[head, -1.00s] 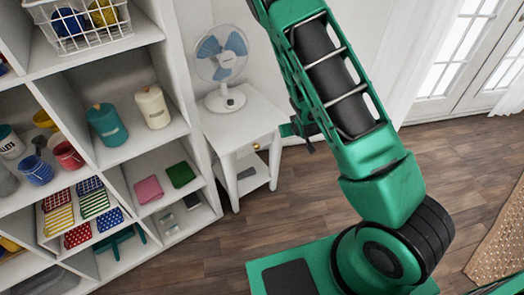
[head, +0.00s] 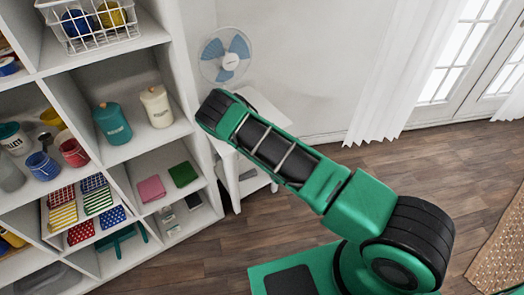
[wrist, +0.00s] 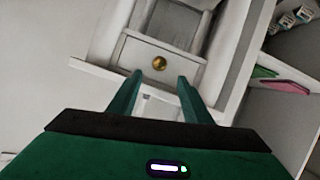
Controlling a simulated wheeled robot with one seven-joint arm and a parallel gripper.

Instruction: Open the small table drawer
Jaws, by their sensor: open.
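The small white table (head: 262,108) stands against the wall beside the shelving, its top partly covered by my arm. In the wrist view its drawer front (wrist: 135,52) shows as a pale panel with a round brass knob (wrist: 159,63) in the middle. The drawer looks shut. My gripper (wrist: 160,77) is open and empty, its two green fingers pointing at the drawer front. The knob appears between and just beyond the fingertips. I cannot tell the exact gap. In the head view my arm hides the gripper, the drawer and the knob.
A fan (head: 226,60) stands on the table, its base hidden by my arm. White shelving (head: 189,70) with canisters, cups and folded cloths stands close on the left. Wooden floor (head: 285,215) is clear in front of the table. A curtain (head: 395,75) hangs at the right.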

